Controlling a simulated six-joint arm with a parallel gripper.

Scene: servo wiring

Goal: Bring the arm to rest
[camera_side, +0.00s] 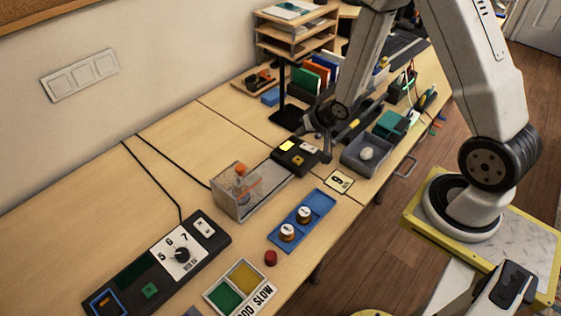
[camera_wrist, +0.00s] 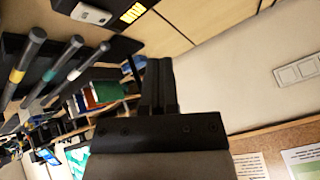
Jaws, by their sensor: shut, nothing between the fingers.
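My gripper (camera_side: 326,152) points down over the desk, its fingers together with nothing seen between them. In the side view its tips are between a black box with a lit yellow square (camera_side: 296,156) and a grey tray (camera_side: 352,164) holding a pale round object. I cannot tell whether the tips touch anything. In the wrist view the closed dark fingers of my gripper (camera_wrist: 159,66) show in the middle, with no object between them.
Nearby stand a clear-sided box (camera_side: 237,200), a blue tray (camera_side: 318,197) with two round pieces, and a card marked 9 (camera_side: 339,181). A black dial panel (camera_side: 207,255) lies lower left. A shelf (camera_side: 297,38) stands behind. Bare desk shows at left.

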